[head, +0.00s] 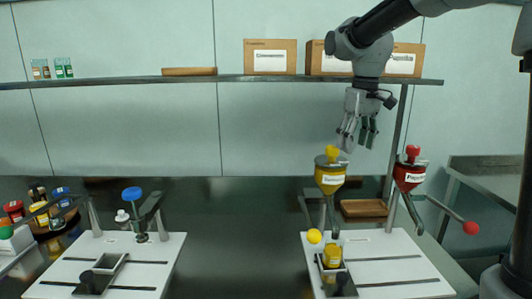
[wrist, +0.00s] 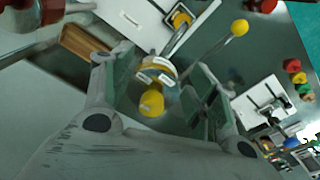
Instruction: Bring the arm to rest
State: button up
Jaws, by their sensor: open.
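My gripper (head: 357,133) hangs from my arm at the upper right in the head view, pointing down. Its fingers are apart and nothing is between them. It is above and slightly right of the yellow funnel (head: 330,178), apart from it. In the wrist view my gripper's fingers (wrist: 150,95) stand open on either side, with the yellow funnel's knob (wrist: 151,101) seen beyond and between them.
A red funnel (head: 408,175) stands right of the yellow one, with a red-balled lever (head: 470,228). A shelf (head: 300,78) with cardboard boxes (head: 270,57) runs behind my arm. White plates (head: 400,245) carry the stations. A carousel of coloured jars (head: 40,212) is at left.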

jog(key=s+d+f+m+t, duration=0.1)
jog(key=s+d, duration=0.2)
jog(key=s, duration=0.5)
jog(key=s+d+f+m+t, duration=0.1)
jog(key=s+d, duration=0.3)
jog(key=s, duration=0.5)
jog(key=s+d+f+m+t, duration=0.1)
jog(key=s+d, duration=0.3)
jog(key=s, duration=0.5)
jog(key=shift+f+m+t, duration=0.3)
jog(key=shift+f+m, duration=0.45)
jog(key=shift+m, duration=0.05)
